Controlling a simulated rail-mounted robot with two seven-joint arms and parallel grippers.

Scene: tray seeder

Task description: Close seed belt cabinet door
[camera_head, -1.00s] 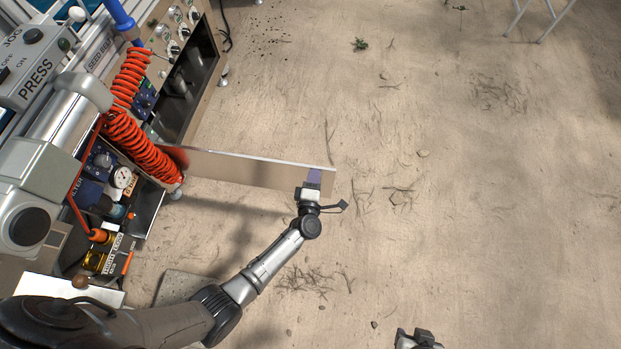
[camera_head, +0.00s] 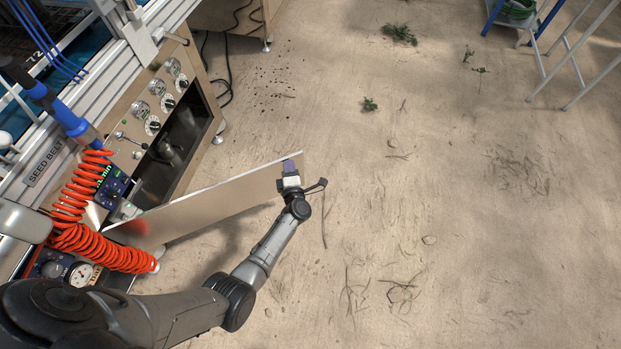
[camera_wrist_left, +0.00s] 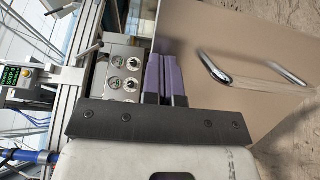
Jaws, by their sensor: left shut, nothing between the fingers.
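The seed belt cabinet door (camera_head: 215,202) is a flat beige panel standing open, swung out from the machine at an angle. In the left wrist view the door (camera_wrist_left: 215,40) fills the right side and carries a chrome handle (camera_wrist_left: 214,70). The open cabinet (camera_head: 180,140) shows a dark inside below a panel of dials. My left gripper (camera_head: 289,165) is at the door's free end, on its near side; its purple fingers (camera_wrist_left: 166,78) are shut and empty, close against the panel. I cannot tell whether they touch it. My right gripper is not in view.
A coiled orange hose (camera_head: 75,220) hangs at the machine's front near the hinge side. Gauges (camera_head: 80,274) sit below it. The sandy floor right of the door is clear, with small plants (camera_head: 369,104) and a metal frame (camera_head: 575,50) farther off.

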